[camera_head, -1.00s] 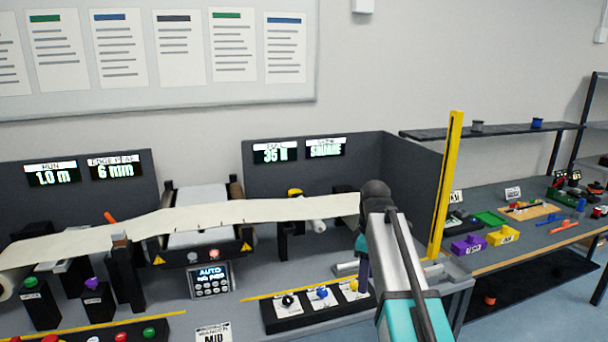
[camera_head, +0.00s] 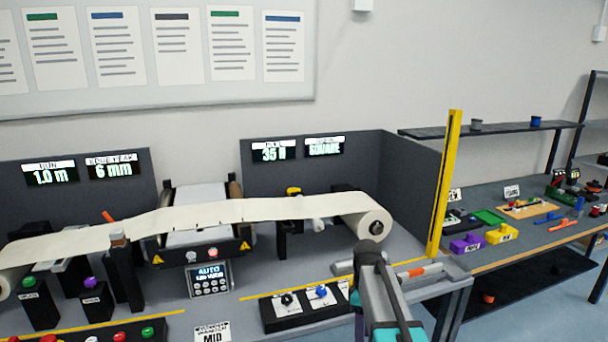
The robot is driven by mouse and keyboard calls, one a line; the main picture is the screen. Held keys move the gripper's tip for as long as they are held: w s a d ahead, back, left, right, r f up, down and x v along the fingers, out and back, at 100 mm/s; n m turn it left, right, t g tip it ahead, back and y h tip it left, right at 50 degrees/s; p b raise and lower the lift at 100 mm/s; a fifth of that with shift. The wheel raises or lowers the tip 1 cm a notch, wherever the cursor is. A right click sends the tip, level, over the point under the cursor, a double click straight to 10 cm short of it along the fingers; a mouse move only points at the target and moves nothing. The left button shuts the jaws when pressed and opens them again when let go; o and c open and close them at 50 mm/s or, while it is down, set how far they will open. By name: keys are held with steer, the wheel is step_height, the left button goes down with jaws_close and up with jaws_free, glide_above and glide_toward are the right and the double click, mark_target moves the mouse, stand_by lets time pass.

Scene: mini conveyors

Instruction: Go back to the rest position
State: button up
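My arm (camera_head: 385,300) reaches in from the bottom edge, right of centre, silver and teal with a dark joint at its top. It stands in front of the right end of the machine table and covers part of the knob panel. My gripper is not visible; the arm or the frame's edge hides it.
A cream web (camera_head: 220,213) runs across the machine to a roll (camera_head: 376,224) behind my arm. A black panel with knobs (camera_head: 290,312) lies just left of the arm. A yellow post (camera_head: 445,185) stands to the right. Beyond is a side bench with a purple block (camera_head: 467,244).

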steer(key=s+f+m+g, duration=0.2)
steer(key=s+f+m, duration=1)
steer(key=s+f, duration=2.4)
steer(key=shift+s+f+m+g, duration=0.15)
steer(key=shift+s+m+g, duration=0.15)
steer(key=shift+s+g, duration=0.1)
stand_by(0.8)
steer(key=c, duration=0.4)
